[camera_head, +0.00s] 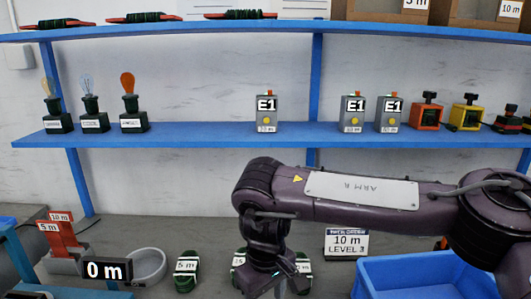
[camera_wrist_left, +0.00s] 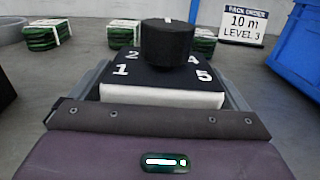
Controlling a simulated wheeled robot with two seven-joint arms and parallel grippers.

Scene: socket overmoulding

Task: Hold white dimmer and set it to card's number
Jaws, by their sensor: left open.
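The dimmer (camera_wrist_left: 160,95) has a white body, a black face with the numbers 1, 2, 4 and 5 showing, and a black knob (camera_wrist_left: 168,45). A small white mark shows at the knob's far top edge; the number behind the knob is hidden. My left gripper (camera_wrist_left: 163,84) is open, with grey fingers at either side of the dimmer; contact cannot be told. The order card (camera_head: 346,243) reads 10 m, LEVEL 3 and also shows in the left wrist view (camera_wrist_left: 245,22). My right gripper (camera_head: 276,285) is low at the bottom centre of the head view, its fingertips unclear. The dimmer is not distinguishable there.
Green coils (camera_head: 187,268) lie on the bench, some partly behind my right arm. A blue bin (camera_head: 425,277) is at right, a grey dish (camera_head: 147,266) and red rack (camera_head: 66,235) at left. A blue shelf (camera_head: 220,135) with bulbs and E1 boxes is above.

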